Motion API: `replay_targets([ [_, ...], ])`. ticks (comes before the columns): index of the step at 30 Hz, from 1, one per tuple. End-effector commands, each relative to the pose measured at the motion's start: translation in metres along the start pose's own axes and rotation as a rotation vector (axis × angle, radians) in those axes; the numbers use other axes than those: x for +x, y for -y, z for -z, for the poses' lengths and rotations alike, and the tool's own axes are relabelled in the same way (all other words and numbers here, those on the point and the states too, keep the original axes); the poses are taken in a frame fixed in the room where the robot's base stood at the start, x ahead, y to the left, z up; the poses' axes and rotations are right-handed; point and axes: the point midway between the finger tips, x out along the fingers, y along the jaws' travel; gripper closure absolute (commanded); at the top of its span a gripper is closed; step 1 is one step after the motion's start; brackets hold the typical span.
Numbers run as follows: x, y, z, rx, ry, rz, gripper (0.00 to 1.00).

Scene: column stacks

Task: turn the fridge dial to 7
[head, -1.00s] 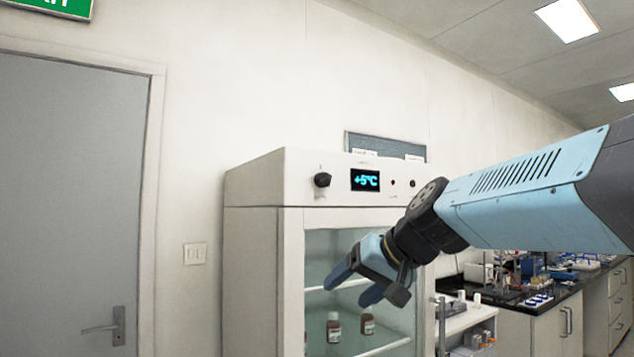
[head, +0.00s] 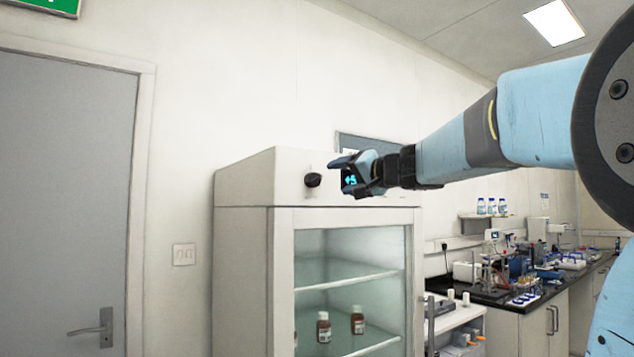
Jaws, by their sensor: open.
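The white fridge (head: 244,245) stands against the wall, with a glass door and a control panel along its top. The black dial (head: 313,180) is on the left part of that panel; its marks are too small to read. The display (head: 349,181) beside it is partly hidden by my gripper, and only "+5" shows. My gripper (head: 340,175) is open and empty, in front of the panel. Its fingers point left toward the dial. In the picture a small gap lies between the fingertips and the dial.
Brown bottles (head: 323,328) stand on a shelf behind the fridge's glass. A grey door (head: 65,200) and a wall switch (head: 184,254) are to the left. A cluttered lab bench (head: 510,320) and a small white cart (head: 460,325) are to the right.

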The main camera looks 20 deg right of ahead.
Motion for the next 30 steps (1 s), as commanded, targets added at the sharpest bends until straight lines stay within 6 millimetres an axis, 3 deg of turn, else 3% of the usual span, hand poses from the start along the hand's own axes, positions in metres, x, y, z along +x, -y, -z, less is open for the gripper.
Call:
replay_targets([
  [6,0.041,-0.001,-0.001,0.002,0.003,-0.001,0.3],
  [15,0.085,-0.001,-0.001,0.001,0.003,-0.001,0.3],
  [21,0.098,-0.001,-0.001,0.001,0.001,-0.001,0.3],
  [30,0.1,0.0,-0.001,0.001,0.002,-0.001,0.3],
])
